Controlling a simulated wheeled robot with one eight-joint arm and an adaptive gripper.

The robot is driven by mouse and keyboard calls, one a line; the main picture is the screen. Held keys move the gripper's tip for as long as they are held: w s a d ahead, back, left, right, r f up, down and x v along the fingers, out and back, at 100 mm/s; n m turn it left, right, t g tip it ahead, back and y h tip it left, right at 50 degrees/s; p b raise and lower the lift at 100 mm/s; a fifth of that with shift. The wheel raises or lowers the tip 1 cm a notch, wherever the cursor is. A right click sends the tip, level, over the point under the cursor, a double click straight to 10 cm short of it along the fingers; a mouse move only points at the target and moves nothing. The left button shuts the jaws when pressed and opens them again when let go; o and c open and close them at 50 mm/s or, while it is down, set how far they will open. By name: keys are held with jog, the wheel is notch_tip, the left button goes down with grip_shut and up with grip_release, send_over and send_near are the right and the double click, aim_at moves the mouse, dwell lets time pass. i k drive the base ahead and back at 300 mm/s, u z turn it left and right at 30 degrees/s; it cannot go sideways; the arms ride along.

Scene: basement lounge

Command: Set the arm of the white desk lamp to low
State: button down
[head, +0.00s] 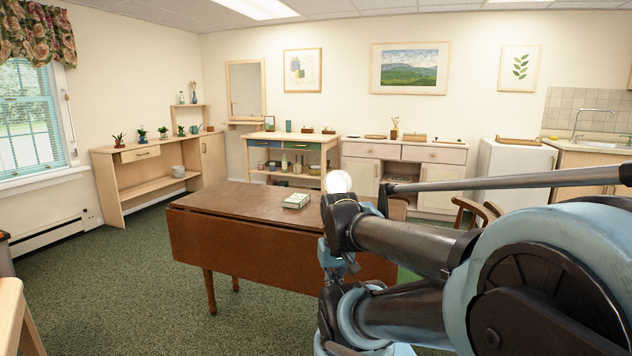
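A round white shape (338,182) shows just above the dark joint of my arm, over the brown table (225,237). It may be the head of the white desk lamp, but I cannot tell for sure. My arm hides what is below it, so no lamp arm or base can be made out. My arm reaches in from the lower right and bends down in front of the table's right part. I cannot make out my gripper's fingers; the end of the arm is hidden behind its own links.
A pale green book-like block (296,201) lies on the table. A chair (478,212) stands behind my arm at the right. A low shelf with plants (155,180), a work cart (290,140) and a cabinet (434,154) line the walls. Green carpet (110,285) is free at the left.

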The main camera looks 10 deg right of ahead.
aim_at(334, 180)
jog(key=u, duration=2.2)
jog(key=k, duration=1.5)
jog(key=z, duration=1.8)
jog(key=i, duration=0.95)
jog(key=u, duration=0.05)
